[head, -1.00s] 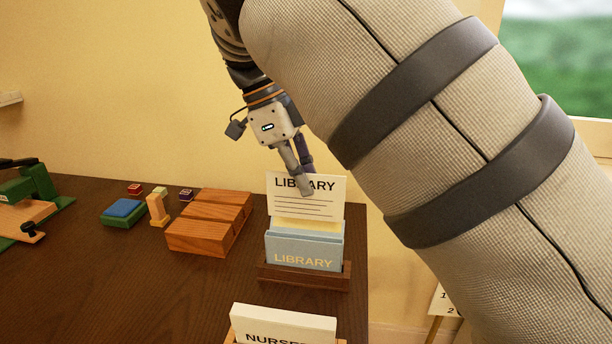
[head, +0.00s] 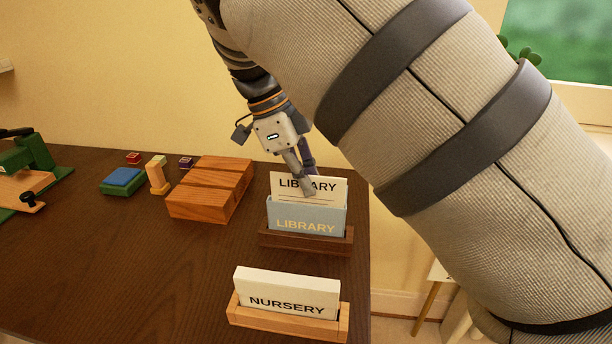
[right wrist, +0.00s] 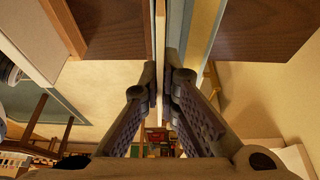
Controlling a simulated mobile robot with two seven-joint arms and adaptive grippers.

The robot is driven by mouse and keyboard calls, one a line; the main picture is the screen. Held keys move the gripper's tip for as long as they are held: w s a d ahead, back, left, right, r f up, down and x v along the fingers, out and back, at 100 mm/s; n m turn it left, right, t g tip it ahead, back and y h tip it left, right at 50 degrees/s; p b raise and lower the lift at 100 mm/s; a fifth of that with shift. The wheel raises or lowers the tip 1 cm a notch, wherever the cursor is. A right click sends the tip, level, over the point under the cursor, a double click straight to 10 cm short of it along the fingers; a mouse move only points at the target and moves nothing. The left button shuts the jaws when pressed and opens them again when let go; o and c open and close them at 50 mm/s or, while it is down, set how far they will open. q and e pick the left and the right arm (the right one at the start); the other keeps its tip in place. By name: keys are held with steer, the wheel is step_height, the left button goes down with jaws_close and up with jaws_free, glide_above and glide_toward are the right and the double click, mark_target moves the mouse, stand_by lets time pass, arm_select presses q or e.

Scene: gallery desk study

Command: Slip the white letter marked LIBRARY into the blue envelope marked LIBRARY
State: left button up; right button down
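The white letter (head: 333,188) marked LIBRARY stands upright in the head view. Its lower part is hidden behind the front of the blue envelope (head: 285,214) marked LIBRARY, and its heading and top line show above the rim. The envelope stands in a dark wooden holder (head: 306,241). My right gripper (head: 308,190) is shut on the letter's upper part, with one finger in front of it. In the right wrist view the letter (right wrist: 160,38) is a thin pale strip between the fingertips (right wrist: 161,84). My left gripper is not in view.
A white NURSERY card or envelope (head: 285,284) stands in a light wooden holder (head: 245,316) nearer the front. A wooden sorter (head: 208,190), a blue pad (head: 124,178) and a small stamp (head: 157,178) lie to the left. The desk's right edge is close to the holders.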

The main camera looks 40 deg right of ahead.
steer(key=c, duration=1.7)
jaws_free()
steer(key=v, duration=1.2)
